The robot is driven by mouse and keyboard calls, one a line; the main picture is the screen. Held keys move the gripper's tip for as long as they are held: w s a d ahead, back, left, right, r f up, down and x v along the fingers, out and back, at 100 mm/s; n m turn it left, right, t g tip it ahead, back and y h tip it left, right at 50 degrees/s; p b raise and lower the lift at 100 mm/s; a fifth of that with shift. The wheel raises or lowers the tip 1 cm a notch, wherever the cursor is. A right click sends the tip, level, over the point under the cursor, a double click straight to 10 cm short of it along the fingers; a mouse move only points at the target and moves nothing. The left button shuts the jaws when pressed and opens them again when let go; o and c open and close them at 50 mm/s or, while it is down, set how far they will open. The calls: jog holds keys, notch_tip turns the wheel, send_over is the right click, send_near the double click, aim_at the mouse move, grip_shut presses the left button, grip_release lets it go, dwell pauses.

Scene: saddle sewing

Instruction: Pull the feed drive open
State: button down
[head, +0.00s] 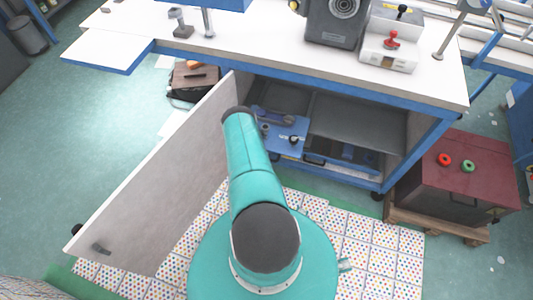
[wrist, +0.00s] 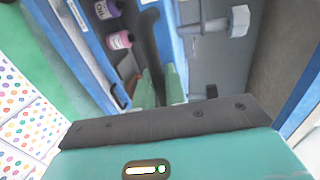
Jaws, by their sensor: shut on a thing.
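The wrist view shows my gripper (wrist: 160,86) with its two pale green fingers shut on a dark curved handle (wrist: 150,40). The handle stands beside a blue-edged opening holding small bottles, with a grey panel on its other side. I take this handle to belong to the feed drive, but cannot be sure. In the head view, a blue unit (head: 286,140) with a dark knob sits inside the open cabinet, just right of my arm. My arm reaches into the cabinet and hides the gripper and the handle there.
The cabinet door (head: 160,180) hangs wide open left of my arm. The workbench top (head: 250,50) is above the cabinet. A dark red box (head: 470,180) stands to the right. In the wrist view, a pink bottle (wrist: 119,40) and a grey knob (wrist: 239,20) flank the handle.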

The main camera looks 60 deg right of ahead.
jog(key=shift+a, duration=1.55)
jog(key=c, duration=1.8)
grip_release()
jog(key=shift+s, duration=0.15)
jog(key=v, duration=1.3)
jog(key=shift+a, duration=0.35)
jog(key=shift+s+r, duration=0.1)
jog(key=shift+s, duration=0.1)
